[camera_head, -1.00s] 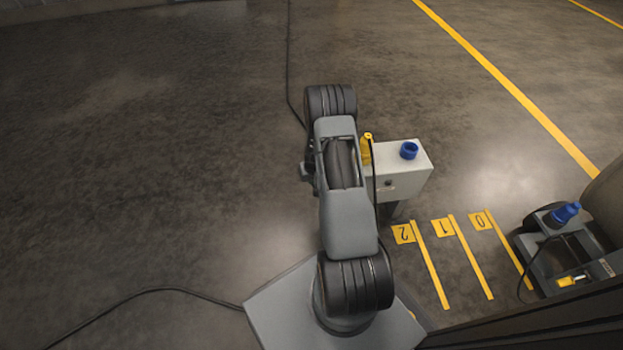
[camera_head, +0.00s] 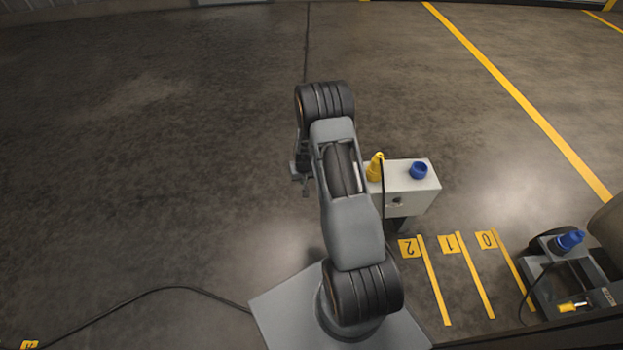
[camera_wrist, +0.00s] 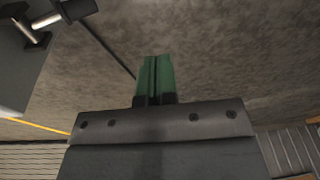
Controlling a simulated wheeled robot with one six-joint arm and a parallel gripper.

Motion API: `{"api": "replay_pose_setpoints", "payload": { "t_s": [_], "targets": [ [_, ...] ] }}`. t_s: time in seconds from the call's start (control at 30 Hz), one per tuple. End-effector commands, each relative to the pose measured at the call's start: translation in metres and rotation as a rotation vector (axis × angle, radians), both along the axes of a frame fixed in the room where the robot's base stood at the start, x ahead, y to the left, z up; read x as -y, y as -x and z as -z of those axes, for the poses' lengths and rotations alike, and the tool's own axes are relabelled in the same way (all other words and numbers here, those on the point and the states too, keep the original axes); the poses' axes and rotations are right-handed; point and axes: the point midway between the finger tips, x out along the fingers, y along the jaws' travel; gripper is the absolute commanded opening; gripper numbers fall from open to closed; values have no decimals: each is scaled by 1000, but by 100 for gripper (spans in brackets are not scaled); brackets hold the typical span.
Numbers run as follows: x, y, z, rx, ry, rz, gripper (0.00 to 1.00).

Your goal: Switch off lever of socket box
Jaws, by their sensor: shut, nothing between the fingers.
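The socket box (camera_head: 414,193) is a pale grey box on a stand, right of my arm in the head view. A yellow plug (camera_head: 376,167) and a blue socket (camera_head: 419,171) sit on its top, and a small dark round part shows on its front. In the wrist view, a grey box side (camera_wrist: 25,80) fills the left edge, with a metal lever with a dark end (camera_wrist: 52,18) at the upper left. My gripper (camera_wrist: 154,62) has green fingers, shut together and empty, right of the lever and apart from it. In the head view my arm hides part of the box's left side.
Yellow floor strips marked 2, 1 and 0 (camera_head: 460,275) lie right of my base. A wheeled unit with a blue plug (camera_head: 570,240) stands at the lower right. A dark cable (camera_head: 150,291) runs over the floor at the left.

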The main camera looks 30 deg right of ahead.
Motion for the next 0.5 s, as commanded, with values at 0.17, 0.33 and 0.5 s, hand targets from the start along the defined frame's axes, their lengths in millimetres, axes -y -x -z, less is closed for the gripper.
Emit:
{"api": "replay_pose_setpoints", "payload": {
  "t_s": [0.17, 0.33, 0.5],
  "targets": [
    [-7, -2, -9, 1, 0, 0, 0],
    [-9, -2, -10, 1, 0, 1, 0],
    [-8, -2, -10, 1, 1, 2, 0]
  ]
}}
